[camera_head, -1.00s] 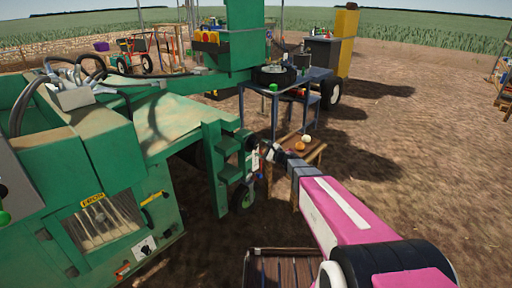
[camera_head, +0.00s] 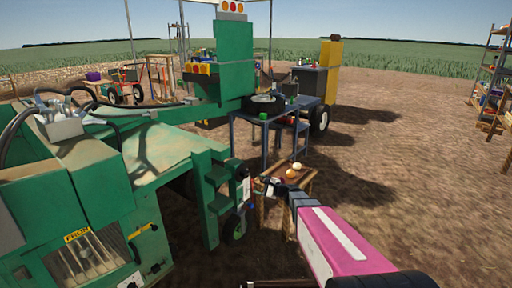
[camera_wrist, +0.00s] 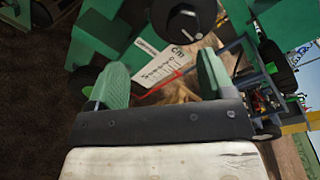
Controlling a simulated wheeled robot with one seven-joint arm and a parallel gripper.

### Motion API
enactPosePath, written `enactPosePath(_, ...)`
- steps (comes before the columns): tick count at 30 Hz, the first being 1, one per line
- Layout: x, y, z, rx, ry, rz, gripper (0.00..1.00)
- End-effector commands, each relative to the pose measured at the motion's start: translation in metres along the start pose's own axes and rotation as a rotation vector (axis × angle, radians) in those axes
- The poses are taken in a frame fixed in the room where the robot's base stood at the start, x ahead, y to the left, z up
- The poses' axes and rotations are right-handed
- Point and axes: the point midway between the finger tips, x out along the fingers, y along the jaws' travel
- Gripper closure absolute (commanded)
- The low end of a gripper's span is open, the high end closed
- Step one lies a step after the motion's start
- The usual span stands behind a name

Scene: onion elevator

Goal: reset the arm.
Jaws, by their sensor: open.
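My pink arm reaches forward from the lower right in the head view. My gripper (camera_head: 262,186) is at its far end, beside the green machine and left of a small wooden table. In the wrist view my gripper (camera_wrist: 160,85) shows two green fingers spread apart. Nothing is held between them. Beyond the fingers is a white label (camera_wrist: 165,68) with a thin red line near it. The label hangs close to the green machine; I cannot tell its exact distance from the fingers.
The green machine (camera_head: 95,185) fills the left. Two onions (camera_head: 294,169) sit on the small wooden table (camera_head: 300,184). A blue table (camera_head: 245,115) carrying a tire stands behind. Shelves (camera_head: 492,75) stand at the far right. The dirt ground at right is open.

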Motion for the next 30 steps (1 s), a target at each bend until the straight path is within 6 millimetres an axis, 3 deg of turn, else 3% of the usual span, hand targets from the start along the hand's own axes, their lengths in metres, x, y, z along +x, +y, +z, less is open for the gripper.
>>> enactPosePath(8,-0.043,0.059,0.032,-0.319,0.022,0.365,0.25)
enactPosePath(18,-0.134,0.120,0.046,-0.705,0.042,0.906,0.25)
enactPosePath(24,-0.200,0.137,0.048,-0.886,0.054,1.235,0.25)
enactPosePath(30,-0.249,0.137,0.049,-0.993,0.065,1.476,0.25)
